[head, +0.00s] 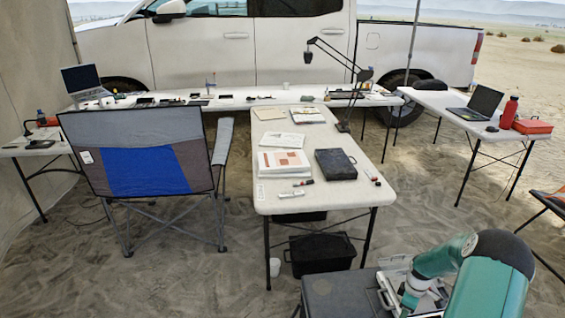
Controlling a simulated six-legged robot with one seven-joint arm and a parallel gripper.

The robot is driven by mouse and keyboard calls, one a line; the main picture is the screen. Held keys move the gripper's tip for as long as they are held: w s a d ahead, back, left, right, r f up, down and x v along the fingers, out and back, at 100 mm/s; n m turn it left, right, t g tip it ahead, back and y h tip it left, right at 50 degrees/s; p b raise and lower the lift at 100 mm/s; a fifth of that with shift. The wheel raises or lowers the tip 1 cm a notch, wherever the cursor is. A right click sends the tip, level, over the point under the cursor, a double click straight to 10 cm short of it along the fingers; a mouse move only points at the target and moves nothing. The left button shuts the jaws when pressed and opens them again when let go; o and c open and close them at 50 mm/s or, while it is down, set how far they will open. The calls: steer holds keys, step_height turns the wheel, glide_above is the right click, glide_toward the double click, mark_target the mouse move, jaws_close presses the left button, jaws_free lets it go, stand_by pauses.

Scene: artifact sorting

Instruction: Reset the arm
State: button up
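My teal arm with a dark joint is at the lower right in the head view. It is bent, and its far end points down over an open case (393,268) beside a grey box. My gripper (409,303) is low in the picture near the case. Its fingers are too small and partly cut off by the bottom edge, so I cannot tell whether they are open or hold anything.
A white table (290,203) ahead holds a black case (335,164), papers and markers. A blue-grey folding chair (145,170) stands left. A right-hand table (440,98) carries a laptop, red bottle and red box. Sand lies between.

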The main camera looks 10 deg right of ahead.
steer(key=w+a+r+m+t+h, duration=0.1)
steer(key=a+r, duration=0.5)
steer(key=r, duration=0.4)
steer(key=a+r+m, duration=0.1)
steer(key=a+r, duration=0.5)
steer(key=r, duration=0.5)
steer(key=w+a+r+m+t+h, duration=0.1)
steer(key=a+r, duration=0.6)
steer(key=r, duration=0.3)
steer(key=s+a+r+m+t+y, duration=0.1)
steer(key=s+a+r+m, duration=0.1)
steer(key=s+a+r, duration=0.4)
steer(key=s+a+r+m+t+y, duration=0.1)
steer(key=s+a+r, duration=0.5)
steer(key=s+a, duration=0.7)
steer(key=shift+s+a+r+m+t, duration=0.2)
steer(key=shift+a+r+m+t, duration=0.2)
steer(key=shift+m+t, duration=0.55)
